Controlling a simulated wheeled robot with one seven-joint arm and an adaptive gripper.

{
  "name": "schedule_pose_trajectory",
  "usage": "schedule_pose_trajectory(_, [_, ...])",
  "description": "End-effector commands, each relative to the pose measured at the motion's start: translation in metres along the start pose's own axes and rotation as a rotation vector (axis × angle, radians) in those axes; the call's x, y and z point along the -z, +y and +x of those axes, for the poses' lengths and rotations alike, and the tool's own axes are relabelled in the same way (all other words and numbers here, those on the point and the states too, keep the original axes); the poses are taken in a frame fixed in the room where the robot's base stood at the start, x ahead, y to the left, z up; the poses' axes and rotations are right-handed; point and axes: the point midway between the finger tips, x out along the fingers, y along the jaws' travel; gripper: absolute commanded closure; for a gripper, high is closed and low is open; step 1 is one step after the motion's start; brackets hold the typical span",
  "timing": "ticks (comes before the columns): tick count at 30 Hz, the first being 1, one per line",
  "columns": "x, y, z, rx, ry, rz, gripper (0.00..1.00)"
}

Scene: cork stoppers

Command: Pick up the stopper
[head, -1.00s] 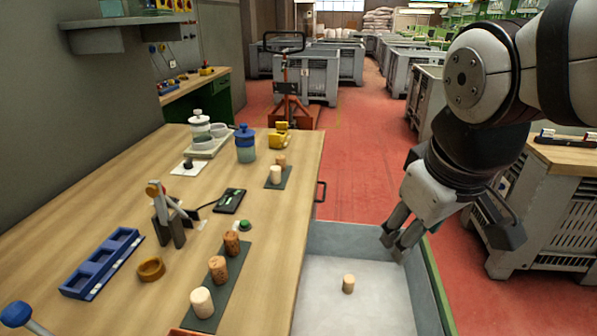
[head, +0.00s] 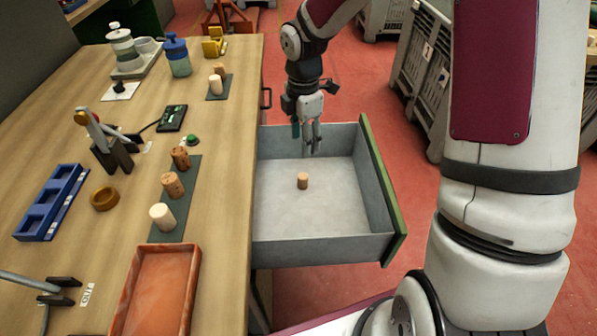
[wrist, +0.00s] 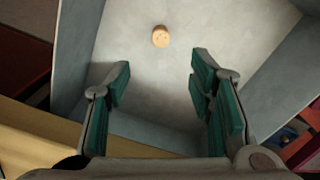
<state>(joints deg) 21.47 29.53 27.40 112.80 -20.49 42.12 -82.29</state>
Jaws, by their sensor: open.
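A pale tan cork stopper (head: 303,181) stands upright and alone on the floor of the open grey drawer (head: 322,247). My gripper (head: 306,150) hangs over the far part of the drawer, above and behind the stopper, and touches nothing. In the wrist view the two green-padded fingers (wrist: 160,84) are spread wide with nothing between them. The stopper (wrist: 160,36) shows there beyond the fingertips, roughly centred between them.
The drawer's grey walls and green front (head: 379,185) surround the stopper. On the workbench at left, several other corks stand on a dark mat (head: 172,228), near a terracotta tray (head: 190,262) and a blue rack (head: 52,203). The drawer floor around the stopper is clear.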

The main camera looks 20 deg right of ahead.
Motion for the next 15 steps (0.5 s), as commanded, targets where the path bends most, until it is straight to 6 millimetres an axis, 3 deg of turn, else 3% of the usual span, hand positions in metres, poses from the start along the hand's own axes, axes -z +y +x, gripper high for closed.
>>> schedule_pose_trajectory(5, [0.001, 0.003, 0.017, 0.004, 0.010, -0.030, 0.51])
schedule_pose_trajectory(15, [0.002, 0.002, 0.078, 0.006, 0.010, -0.028, 0.51])
